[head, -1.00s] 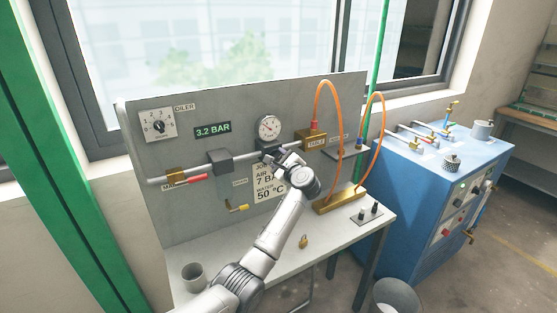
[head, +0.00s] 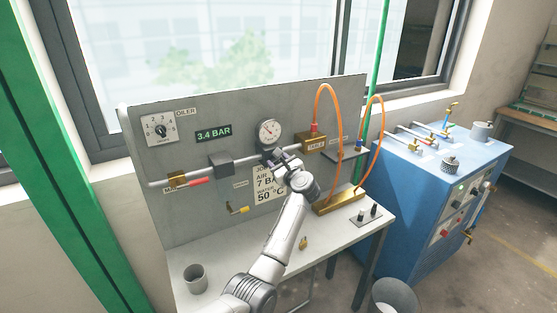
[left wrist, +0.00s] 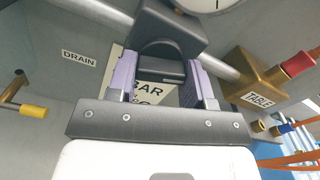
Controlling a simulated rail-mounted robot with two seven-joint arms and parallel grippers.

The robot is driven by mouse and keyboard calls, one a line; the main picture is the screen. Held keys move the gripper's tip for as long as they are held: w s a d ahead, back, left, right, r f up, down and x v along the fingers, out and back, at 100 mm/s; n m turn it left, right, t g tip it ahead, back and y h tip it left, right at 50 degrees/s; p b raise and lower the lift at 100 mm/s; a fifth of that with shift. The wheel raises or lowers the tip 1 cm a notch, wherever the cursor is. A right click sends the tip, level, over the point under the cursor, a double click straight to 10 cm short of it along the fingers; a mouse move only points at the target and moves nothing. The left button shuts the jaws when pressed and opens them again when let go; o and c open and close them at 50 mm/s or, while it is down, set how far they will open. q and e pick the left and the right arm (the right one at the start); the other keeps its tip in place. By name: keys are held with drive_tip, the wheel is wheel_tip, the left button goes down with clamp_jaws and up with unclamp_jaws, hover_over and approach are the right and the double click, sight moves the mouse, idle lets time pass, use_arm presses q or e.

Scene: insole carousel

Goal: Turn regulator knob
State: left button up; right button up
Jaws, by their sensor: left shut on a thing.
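The dark regulator (head: 266,153) sits on the grey pipe under the round pressure gauge (head: 269,131). In the left wrist view, its block (left wrist: 170,27) is at the top, with the dark knob (left wrist: 160,70) below it. My left gripper (head: 283,164) reaches up to it from below; in the left wrist view its purple-padded fingers (left wrist: 161,82) are shut on the knob, one on each side. The green display (head: 213,133) reads 3.4 BAR. The job card (head: 268,183) shows air 7 BAR and water 50 °C, partly hidden by my arm. My right gripper is out of view.
A brass TABLE block (head: 313,144) with orange hoses is right of the regulator. A drain valve with a yellow handle (head: 240,209) hangs to the left. A grey cup (head: 195,279) and a small padlock (head: 303,243) rest on the bench. A blue machine (head: 435,190) stands at right.

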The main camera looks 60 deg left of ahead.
use_arm(q)
drive_tip(key=m+p, duration=0.2)
drive_tip(key=m, duration=0.1)
drive_tip(key=shift+r+m, duration=0.15)
drive_tip(key=shift+m, duration=0.15)
drive_tip(key=m+p, duration=0.3)
drive_tip(key=shift+s+m, duration=0.1)
drive_tip(key=shift+m, duration=0.2)
drive_tip(key=m+p, duration=0.3)
drive_tip(key=shift+r+m, duration=0.1)
drive_tip(key=shift+m, duration=0.3)
drive_tip(key=m+p, duration=0.4)
drive_tip(key=shift+s, duration=0.1)
drive_tip(key=m+p, duration=0.4)
drive_tip(key=m, duration=0.1)
drive_tip(key=shift+r+m, duration=0.1)
drive_tip(key=shift+m, duration=0.3)
drive_tip(key=shift+m+p, duration=1.25)
drive_tip(key=shift+m, duration=0.95)
drive_tip(key=o, duration=0.9)
